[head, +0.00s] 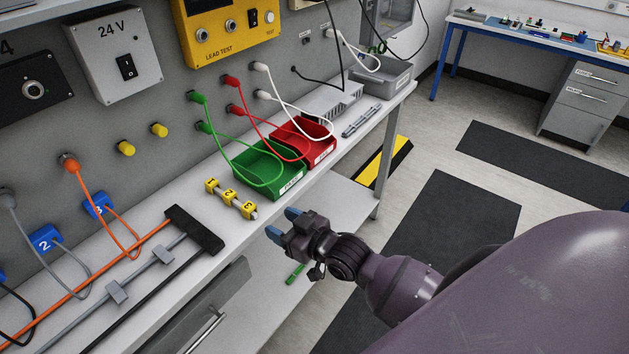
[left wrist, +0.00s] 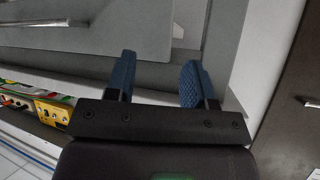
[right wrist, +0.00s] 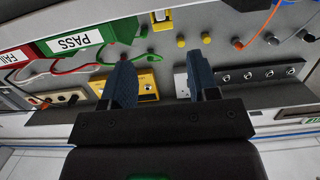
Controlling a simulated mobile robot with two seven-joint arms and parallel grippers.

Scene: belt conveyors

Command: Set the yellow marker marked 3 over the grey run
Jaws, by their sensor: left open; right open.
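The grey run (head: 135,278) lies along the bench between an orange run (head: 100,277) and a black run (head: 142,303). My right gripper (head: 283,223) is open and empty, off the front edge of the bench, to the right of the markers. My left gripper (left wrist: 157,80) is open and empty, facing a grey surface; it is outside the head view.
A black block (head: 195,230) lies across the far ends of the runs. A green bin (head: 268,171) and a red bin (head: 304,141) stand beyond the markers. Orange and grey leads hang from the panel above the runs. Blue numbered tags (head: 46,239) are on the panel.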

